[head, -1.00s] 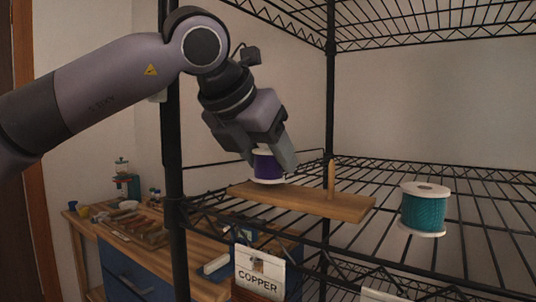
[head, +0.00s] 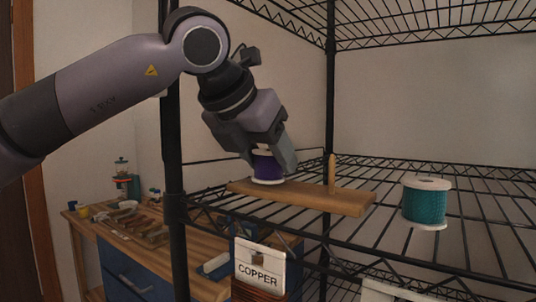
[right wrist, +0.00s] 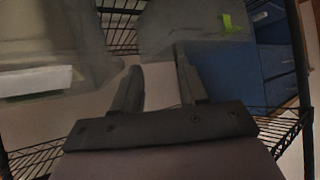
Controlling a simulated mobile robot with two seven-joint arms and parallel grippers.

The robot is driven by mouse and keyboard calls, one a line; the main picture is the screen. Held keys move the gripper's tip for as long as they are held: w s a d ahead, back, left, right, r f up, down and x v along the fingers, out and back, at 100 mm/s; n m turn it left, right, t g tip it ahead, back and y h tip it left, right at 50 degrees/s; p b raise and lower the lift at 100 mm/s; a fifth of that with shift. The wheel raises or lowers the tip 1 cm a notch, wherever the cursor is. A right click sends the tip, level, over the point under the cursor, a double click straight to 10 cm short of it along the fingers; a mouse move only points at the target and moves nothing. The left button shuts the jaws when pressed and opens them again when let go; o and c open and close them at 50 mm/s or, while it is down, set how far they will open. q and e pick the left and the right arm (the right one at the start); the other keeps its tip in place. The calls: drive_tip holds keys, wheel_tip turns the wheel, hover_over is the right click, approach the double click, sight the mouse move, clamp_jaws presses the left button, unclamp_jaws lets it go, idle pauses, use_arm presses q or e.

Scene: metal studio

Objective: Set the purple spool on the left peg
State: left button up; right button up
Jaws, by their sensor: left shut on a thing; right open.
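The purple spool (head: 267,168) has white flanges and is upright at the left end of a wooden board (head: 310,196) on the wire shelf. My left gripper (head: 270,158) is shut on the spool from above. The left peg is not visible; the spool and gripper cover that end of the board. The right peg (head: 332,172) stands bare on the board. I cannot tell whether the spool's lower flange touches the board. My right gripper (right wrist: 160,80) is open and empty in the right wrist view, apart from the spool.
A teal spool (head: 425,203) stands on the wire shelf (head: 480,200) right of the board. A black post (head: 172,150) rises left of the board. A bin labelled COPPER (head: 258,268) is below. A workbench (head: 200,284) with small items is at the lower left.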

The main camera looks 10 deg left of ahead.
sight(264, 151)
use_arm(q)
drive_tip(key=shift+f, duration=0.25)
drive_tip(key=o, duration=0.7)
drive_tip(key=shift+o, duration=0.2)
drive_tip(key=shift+v, duration=2.7)
drive_tip(key=shift+p+v, duration=0.7)
drive_tip(key=shift+v, duration=2.1)
